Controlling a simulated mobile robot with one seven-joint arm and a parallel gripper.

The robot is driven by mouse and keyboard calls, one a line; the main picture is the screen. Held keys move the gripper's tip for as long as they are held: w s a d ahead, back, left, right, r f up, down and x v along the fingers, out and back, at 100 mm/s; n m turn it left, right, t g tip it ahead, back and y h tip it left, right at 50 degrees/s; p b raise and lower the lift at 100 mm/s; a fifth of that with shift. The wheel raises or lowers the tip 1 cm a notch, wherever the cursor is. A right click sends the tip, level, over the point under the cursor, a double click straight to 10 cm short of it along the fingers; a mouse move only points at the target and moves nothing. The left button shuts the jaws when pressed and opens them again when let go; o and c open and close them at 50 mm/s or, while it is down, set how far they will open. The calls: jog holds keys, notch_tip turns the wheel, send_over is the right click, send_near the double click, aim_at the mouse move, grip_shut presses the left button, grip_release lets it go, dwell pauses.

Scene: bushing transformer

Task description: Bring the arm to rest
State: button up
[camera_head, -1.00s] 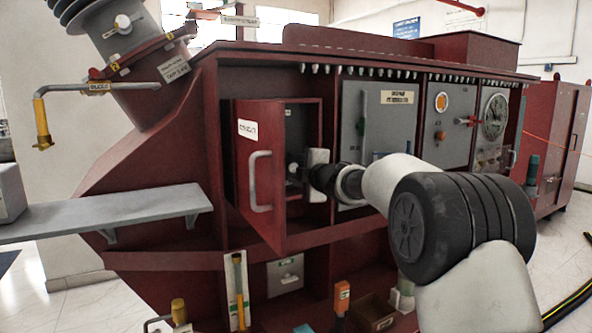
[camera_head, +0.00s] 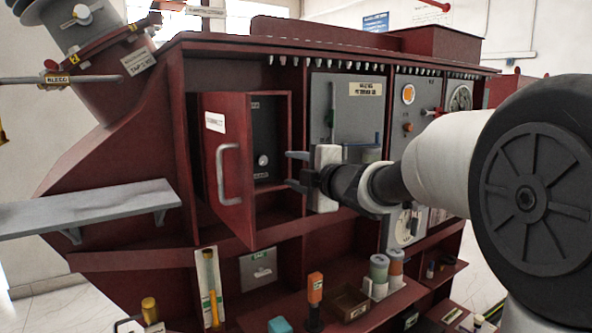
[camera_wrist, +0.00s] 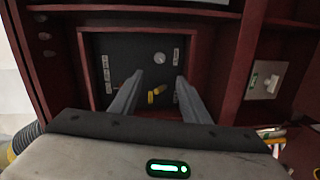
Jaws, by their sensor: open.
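My gripper (camera_head: 292,171) is open and empty, just in front and to the right of the open cabinet compartment. The red cabinet door (camera_head: 229,170) stands swung open toward the left, with a grey curved handle. Inside the compartment is a dark panel (camera_head: 263,140) with a small round knob. In the wrist view my gripper (camera_wrist: 155,80) points its two apart fingers at the dark panel (camera_wrist: 110,50), which bears a round knob (camera_wrist: 159,57), a yellow lever (camera_wrist: 156,94) and small labels. My arm reaches in from the right and hides part of the grey panels.
A grey shelf (camera_head: 90,208) juts out at the left. A lower ledge holds an orange-topped tool (camera_head: 315,290), a brown box (camera_head: 350,302) and two capped jars (camera_head: 379,272). Grey panels (camera_head: 345,105) with gauges lie right of the compartment. The floor at right is partly open.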

jog(key=shift+s+d, duration=0.2)
jog(key=shift+s, duration=0.15)
jog(key=s+d+f+m+g+h, duration=0.1)
jog(key=s+d+f+m+h, duration=0.2)
jog(key=s+d+m+h, duration=0.85)
jog(key=s+d+f+m+g+y, duration=0.1)
jog(key=s+f+m+g, duration=0.25)
jog(key=s, duration=0.55)
jog(key=s+d+f+m+g+y+p, duration=0.15)
jog(key=s+f+m, duration=0.3)
jog(key=s, duration=0.45)
jog(key=s+f+m+g+y, duration=0.1)
jog(key=s+f+m+g, duration=0.3)
jog(key=s, duration=0.5)
notch_tip(320, 180, up, 20)
jog(key=t+p, duration=0.1)
jog(key=p, duration=1.9)
jog(key=shift+w+d+n+p, duration=0.3)
jog(key=shift+w+n+p, duration=0.05)
jog(key=shift+w+n, duration=0.1)
